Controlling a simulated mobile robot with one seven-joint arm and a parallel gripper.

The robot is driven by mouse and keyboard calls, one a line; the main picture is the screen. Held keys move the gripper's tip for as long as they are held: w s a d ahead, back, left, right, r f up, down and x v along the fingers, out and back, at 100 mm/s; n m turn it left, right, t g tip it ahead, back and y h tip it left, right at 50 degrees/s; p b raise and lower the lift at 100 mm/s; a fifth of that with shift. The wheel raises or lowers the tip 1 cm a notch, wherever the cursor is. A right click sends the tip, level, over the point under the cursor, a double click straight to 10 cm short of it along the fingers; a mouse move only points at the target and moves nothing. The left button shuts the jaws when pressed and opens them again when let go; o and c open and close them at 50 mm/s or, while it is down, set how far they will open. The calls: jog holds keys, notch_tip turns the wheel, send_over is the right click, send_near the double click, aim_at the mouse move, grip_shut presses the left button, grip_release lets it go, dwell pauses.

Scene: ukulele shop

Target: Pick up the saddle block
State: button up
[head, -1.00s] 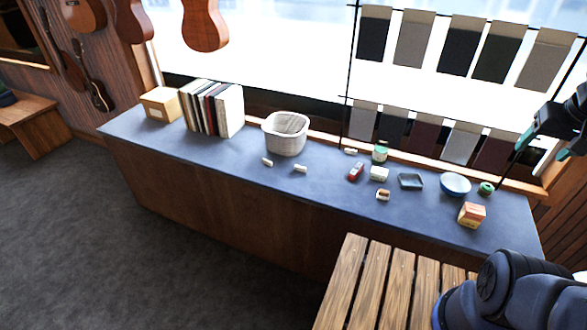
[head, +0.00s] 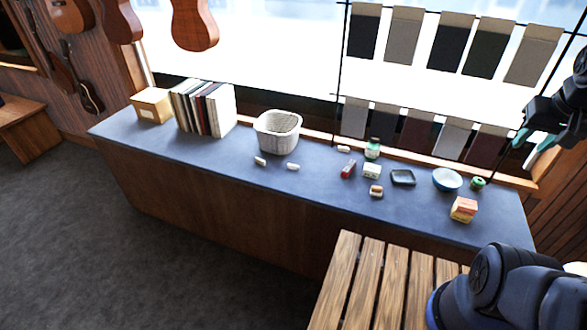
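Several small pale pieces lie on the blue-topped counter; I cannot tell for sure which is the saddle block. Two small white blocks lie in front of the woven basket, one on the left (head: 260,161) and one on the right (head: 293,167). Another small pale piece (head: 343,149) lies near the back edge, and a small white and brown piece (head: 376,191) lies nearer the front. My gripper (head: 532,143) is at the right edge, above the counter's right end. Its teal fingers look apart and empty, away from all these pieces.
The counter (head: 210,157) also bears a basket (head: 275,133), books (head: 205,108), a red item (head: 348,169), a white box (head: 371,171), a green-topped jar (head: 372,148), a dark tray (head: 403,177), a blue bowl (head: 447,180) and an orange box (head: 463,209). A slatted bench (head: 365,285) stands in front.

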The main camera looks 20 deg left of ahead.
jog(key=w+a+n+g+y, duration=0.1)
jog(key=w+a+n, duration=0.3)
jog(key=w+a, duration=0.65)
jog(key=w+a+n+g, duration=0.1)
jog(key=w+a+n, duration=0.2)
jog(key=w+a, duration=0.8)
jog(key=w+a+f+n, duration=0.3)
jog(key=w+a+f, duration=0.2)
jog(key=w+a, duration=0.25)
jog(key=n+g+h, duration=0.1)
jog(key=n+g, duration=0.2)
jog(key=n, duration=0.6)
send_over(293, 167)
notch_tip(293, 167, down, 34)
jog(key=shift+w+f, duration=0.2)
jog(key=shift+f, duration=2.3)
jog(key=shift+w+f, duration=0.15)
jog(key=shift+f, duration=2.3)
grip_shut()
